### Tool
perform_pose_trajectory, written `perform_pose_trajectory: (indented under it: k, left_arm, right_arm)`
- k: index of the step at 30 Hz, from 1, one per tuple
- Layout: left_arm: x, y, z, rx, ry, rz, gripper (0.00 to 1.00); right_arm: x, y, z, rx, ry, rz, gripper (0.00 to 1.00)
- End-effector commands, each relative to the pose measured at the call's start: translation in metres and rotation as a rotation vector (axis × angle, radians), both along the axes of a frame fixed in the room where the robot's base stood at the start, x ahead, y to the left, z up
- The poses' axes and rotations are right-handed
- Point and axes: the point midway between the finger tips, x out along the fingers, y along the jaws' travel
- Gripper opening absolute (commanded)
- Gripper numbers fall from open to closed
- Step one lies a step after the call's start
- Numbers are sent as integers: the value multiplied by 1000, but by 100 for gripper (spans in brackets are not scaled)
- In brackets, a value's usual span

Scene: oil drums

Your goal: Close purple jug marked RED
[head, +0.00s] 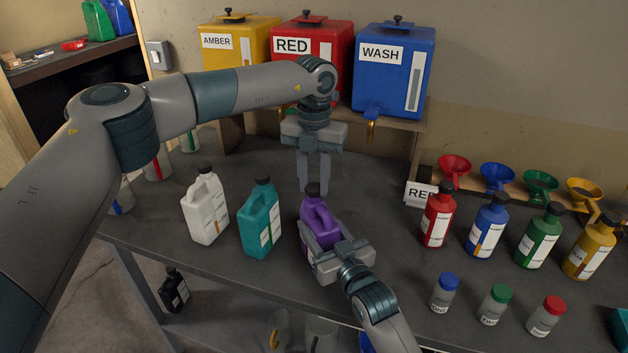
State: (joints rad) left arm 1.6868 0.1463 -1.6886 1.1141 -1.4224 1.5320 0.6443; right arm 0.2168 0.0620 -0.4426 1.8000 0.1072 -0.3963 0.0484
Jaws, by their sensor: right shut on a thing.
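The purple jug (318,217) stands near the middle of the table, with a black cap (313,189) showing at its neck. I cannot tell how tight the cap sits. My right gripper (322,240) reaches in from the front and is shut on the jug's body, hiding much of its lower part and label. My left gripper (314,188) points straight down with its fingertips at the height of the cap in the picture. A narrow gap shows between its fingers. I cannot tell whether they touch the cap.
A teal jug (261,222) and a white jug (205,212) stand left of the purple one. Several coloured bottles, small jars and funnels fill the right side. Amber, red (306,62) and blue WASH (393,75) tanks stand on a shelf behind.

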Motion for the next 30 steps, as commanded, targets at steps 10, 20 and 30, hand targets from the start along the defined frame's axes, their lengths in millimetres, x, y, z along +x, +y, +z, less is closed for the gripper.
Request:
perform_pose_trajectory:
  k: [10, 20, 30]
  left_arm:
    - [0, 0, 0, 0, 0, -5, 0]
    - [0, 0, 0, -1, -1, -320, 0]
    - [0, 0, 0, 0, -1, -753, 0]
  right_arm:
    - [0, 0, 0, 0, 0, 0, 0]
    - [0, 0, 0, 0, 0, 0, 0]
    - [0, 0, 0, 0, 0, 0, 0]
